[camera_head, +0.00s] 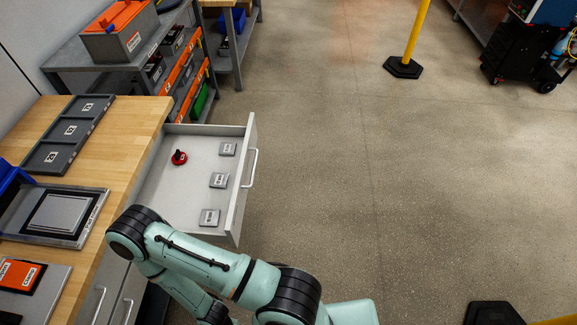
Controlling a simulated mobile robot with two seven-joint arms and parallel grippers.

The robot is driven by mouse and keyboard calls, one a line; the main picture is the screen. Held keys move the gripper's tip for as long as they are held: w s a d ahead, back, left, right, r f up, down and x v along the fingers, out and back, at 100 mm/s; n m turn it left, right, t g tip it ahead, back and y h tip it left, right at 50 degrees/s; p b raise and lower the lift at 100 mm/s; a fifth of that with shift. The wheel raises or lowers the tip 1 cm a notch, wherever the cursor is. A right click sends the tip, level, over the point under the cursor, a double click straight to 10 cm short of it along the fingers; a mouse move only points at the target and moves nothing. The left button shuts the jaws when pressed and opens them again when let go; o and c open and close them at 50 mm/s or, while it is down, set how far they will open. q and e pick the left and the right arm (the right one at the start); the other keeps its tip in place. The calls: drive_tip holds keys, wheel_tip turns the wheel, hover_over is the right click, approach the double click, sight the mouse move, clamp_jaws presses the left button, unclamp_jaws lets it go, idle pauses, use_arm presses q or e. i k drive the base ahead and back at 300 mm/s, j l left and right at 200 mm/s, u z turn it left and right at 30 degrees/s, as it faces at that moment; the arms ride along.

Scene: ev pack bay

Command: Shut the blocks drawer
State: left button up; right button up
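The open drawer (243,188) is pulled out from the wooden workbench on the left. Several small grey blocks with labels lie in it, such as the near block (209,217), the middle block (218,180) and the far block (228,149). A red round piece with a black knob (179,158) also lies inside. The drawer's handle (251,168) is on its right-hand front face. One of my arms, pale green with black joints, crosses the lower part of the view near the drawer's near end. Neither gripper shows.
The workbench top (128,120) holds a dark grey tray (66,135) and a framed grey plate (58,213). A shelf rack (75,55) stands behind it. A yellow post on a black base (403,67) stands farther back. The floor right of the drawer is clear.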

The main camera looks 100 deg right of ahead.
sight(179, 194)
drive_tip(key=z, duration=0.95)
drive_tip(key=k+z, duration=0.1)
drive_tip(key=z, duration=1.3)
drive_tip(key=k+z, duration=0.1)
drive_tip(key=z, duration=0.35)
